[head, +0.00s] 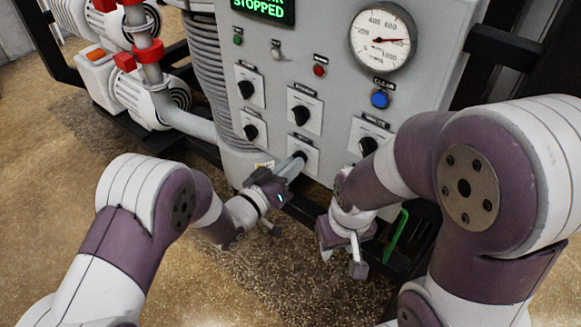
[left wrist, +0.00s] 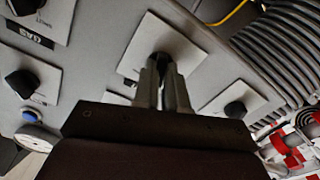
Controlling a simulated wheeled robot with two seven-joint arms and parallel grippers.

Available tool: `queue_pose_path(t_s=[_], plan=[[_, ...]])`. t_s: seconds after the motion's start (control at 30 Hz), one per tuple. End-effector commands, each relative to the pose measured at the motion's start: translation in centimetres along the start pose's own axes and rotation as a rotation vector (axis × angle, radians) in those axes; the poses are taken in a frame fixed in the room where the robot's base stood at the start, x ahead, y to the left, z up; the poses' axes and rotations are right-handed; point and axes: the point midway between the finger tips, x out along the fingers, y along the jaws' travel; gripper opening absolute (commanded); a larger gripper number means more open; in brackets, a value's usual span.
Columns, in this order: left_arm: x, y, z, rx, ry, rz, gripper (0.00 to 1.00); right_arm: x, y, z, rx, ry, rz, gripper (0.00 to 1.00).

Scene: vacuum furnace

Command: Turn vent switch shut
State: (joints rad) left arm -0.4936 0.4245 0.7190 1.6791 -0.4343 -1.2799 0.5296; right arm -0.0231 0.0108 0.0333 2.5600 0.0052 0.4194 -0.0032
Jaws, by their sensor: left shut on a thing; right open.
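The grey furnace panel (head: 262,95) carries several black rotary switches on white plates. My left gripper (head: 295,166) reaches the bottom middle switch plate (head: 309,159) and is shut on its black knob. I take this to be the vent switch, but cannot read its label. In the left wrist view, my left gripper (left wrist: 166,80) has its two fingers around the dark knob (left wrist: 160,58). The fingers hide much of the knob, so its angle is unclear. My right gripper (head: 342,256) is open and empty, below the panel and right of the left gripper.
Neighbouring switches sit close by at left (head: 250,132), above (head: 301,115) and right (head: 368,146). A blue button (head: 380,99) and a round gauge (head: 383,37) are higher right. White pumps with red fittings (head: 148,50) stand left. A green handle (head: 396,236) is near my right gripper.

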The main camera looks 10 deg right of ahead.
Motion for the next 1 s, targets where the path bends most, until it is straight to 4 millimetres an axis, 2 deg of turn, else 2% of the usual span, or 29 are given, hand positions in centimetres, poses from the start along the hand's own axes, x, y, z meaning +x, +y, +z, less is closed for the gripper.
queue_pose_path(t_s=[0.3, 0.87, 0.9, 0.93, 1.0], plan=[[0.0, 0.0, 0.02, -0.117, -0.001, 0.0, 0.0, 0.11, 0.0, 0.02, 0.0, 0.0, 0.0, 0.43], [0.0, 0.0, 0.01, -0.143, -0.001, -0.001, 0.0, 0.12, 0.0, 0.02, 0.0, 0.0, 0.0, 0.43], [0.0, 0.0, 0.01, -0.143, -0.001, -0.001, 0.25, 0.12, 0.0, 0.01, 0.0, 0.0, 0.0, 0.43], [0.0, 0.0, 0.01, -0.143, 0.0, 0.0, 0.34, 0.12, 0.0, 0.01, 0.0, 0.0, 0.0, 0.43], [0.0, 0.0, 0.0, -0.143, 0.0, 0.0, 0.37, 0.12, 0.0, 0.01, 0.0, 0.0, 0.0, 0.43]])
